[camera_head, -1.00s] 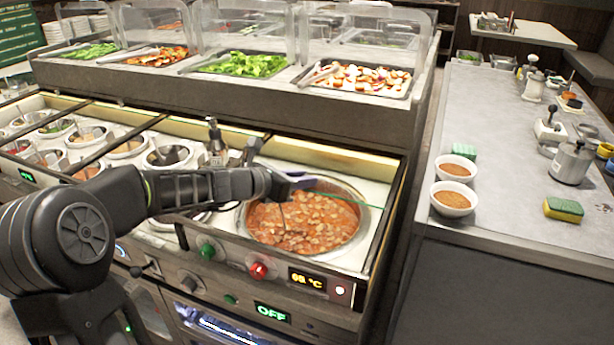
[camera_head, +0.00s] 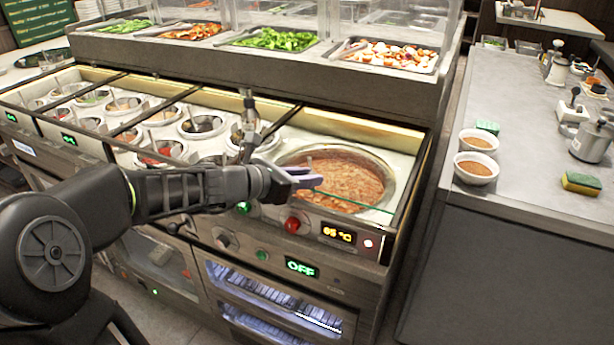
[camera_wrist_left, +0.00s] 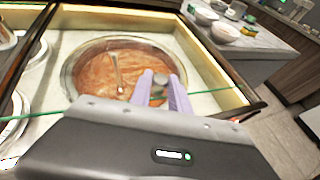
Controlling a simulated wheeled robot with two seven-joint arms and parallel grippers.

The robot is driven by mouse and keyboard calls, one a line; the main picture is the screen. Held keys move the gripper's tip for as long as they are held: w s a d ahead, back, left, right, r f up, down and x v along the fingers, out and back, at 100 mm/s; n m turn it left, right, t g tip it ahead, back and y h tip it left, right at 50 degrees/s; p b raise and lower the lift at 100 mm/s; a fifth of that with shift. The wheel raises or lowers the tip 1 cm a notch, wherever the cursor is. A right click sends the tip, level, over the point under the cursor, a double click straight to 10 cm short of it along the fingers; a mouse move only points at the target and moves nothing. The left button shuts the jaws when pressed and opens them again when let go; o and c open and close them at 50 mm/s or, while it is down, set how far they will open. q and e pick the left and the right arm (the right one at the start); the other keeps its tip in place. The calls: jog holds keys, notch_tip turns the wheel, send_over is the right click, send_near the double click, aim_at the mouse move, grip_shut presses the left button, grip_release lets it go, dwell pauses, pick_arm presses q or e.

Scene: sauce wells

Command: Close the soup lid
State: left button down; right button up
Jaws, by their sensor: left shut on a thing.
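The soup pot (camera_head: 390,172) is a round steel well of reddish-brown soup (camera_head: 345,182), sunk in the right end of the counter. A clear glass pane with a thin green edge, seemingly the soup lid (camera_head: 355,200), crosses the pot's front. The soup looks hazy, and how much the glass covers is hard to tell. My left gripper (camera_head: 305,179) is at the pot's front left, its lilac fingers shut on a small grey knob, seemingly the lid's handle (camera_wrist_left: 158,88). My right gripper is out of view.
Several small sauce wells (camera_head: 202,126) line the counter left of the pot. Food trays (camera_head: 390,56) stand on the raised shelf behind. A grey side counter (camera_head: 525,150) at right holds two bowls (camera_head: 476,168) and a sponge (camera_head: 581,183).

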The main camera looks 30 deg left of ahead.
pick_arm(q)
jog(key=c, duration=1.2)
grip_release()
jog(key=shift+c, duration=0.2)
jog(key=p+v, duration=0.1)
jog(key=v, duration=0.5)
jog(key=shift+s+a+r, duration=0.15)
jog(key=shift+s+r, duration=0.05)
jog(key=shift+s, duration=0.1)
jog(key=shift+s+a+r, duration=0.15)
jog(key=shift+s, duration=0.35)
jog(key=shift+c, duration=0.2)
